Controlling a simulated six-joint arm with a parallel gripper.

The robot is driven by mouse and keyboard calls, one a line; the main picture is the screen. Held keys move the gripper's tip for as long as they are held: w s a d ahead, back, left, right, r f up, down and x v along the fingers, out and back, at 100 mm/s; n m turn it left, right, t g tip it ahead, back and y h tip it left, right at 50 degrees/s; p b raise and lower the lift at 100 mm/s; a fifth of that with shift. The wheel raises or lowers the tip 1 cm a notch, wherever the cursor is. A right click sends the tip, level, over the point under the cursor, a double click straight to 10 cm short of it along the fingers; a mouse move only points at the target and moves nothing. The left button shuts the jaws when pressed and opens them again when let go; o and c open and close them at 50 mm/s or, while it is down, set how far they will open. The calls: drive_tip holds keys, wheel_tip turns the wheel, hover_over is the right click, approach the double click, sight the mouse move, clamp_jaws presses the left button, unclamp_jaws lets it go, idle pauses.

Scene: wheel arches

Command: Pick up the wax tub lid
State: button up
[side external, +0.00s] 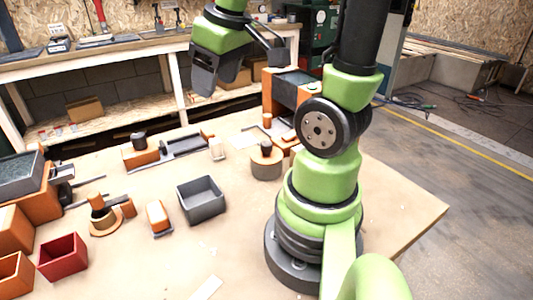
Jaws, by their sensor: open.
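A round grey-brown tub (266,170) stands on the table just left of my arm's base. My gripper (240,76) is open and empty, high above the far edge of the table. It is above the tub in the picture and well apart from it.
A grey open box (201,200) stands mid-table. A red box (62,257) and orange blocks (12,232) crowd the left edge. A small orange block (157,215) and a round wooden piece (105,222) lie between. The front middle is mostly clear.

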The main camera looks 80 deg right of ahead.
drive_tip(key=s+d+f+n+g, duration=0.1)
drive_tip(key=s+d+f+g, duration=0.1)
drive_tip(key=d+f, duration=0.45)
drive_tip(key=n+g+y, duration=0.1)
drive_tip(key=g, duration=0.1)
hover_over(266, 143)
wheel_tip(266, 143, down, 7)
drive_tip(key=shift+d+f, duration=0.15)
drive_tip(key=shift+f, duration=3.05)
drive_tip(key=shift+c, duration=0.2)
drive_tip(key=c, duration=1)
